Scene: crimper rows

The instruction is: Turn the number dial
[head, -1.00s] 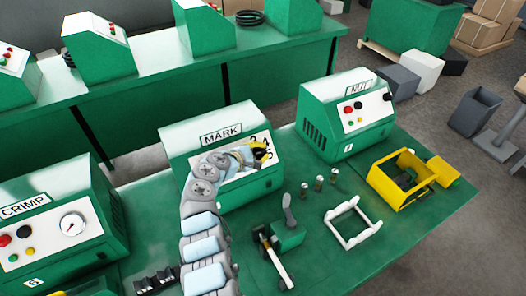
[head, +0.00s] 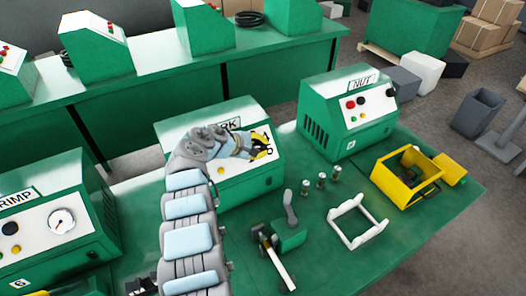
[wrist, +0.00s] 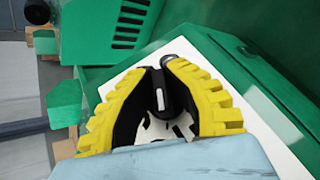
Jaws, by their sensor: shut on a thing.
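The green MARK machine (head: 250,187) stands on the front bench, its white panel facing the bench's front. My gripper (head: 262,150), with yellow ribbed fingers and black inner pads, is at the right part of that panel. In the wrist view my gripper (wrist: 160,72) is shut on the black number dial (wrist: 158,98), which bears a white pointer mark. One finger lies on each side of the dial. In the head view the fingers hide the dial; a few black numerals (head: 267,136) show beside them. In the wrist view the numerals are partly covered.
The NUT machine (head: 335,132) stands to the right, the CRIMP machine (head: 68,255) to the left. Several small cylinders (head: 321,180), a lever tool (head: 289,234), a white frame (head: 335,212) and a yellow box (head: 385,183) lie in front on the bench (head: 400,240).

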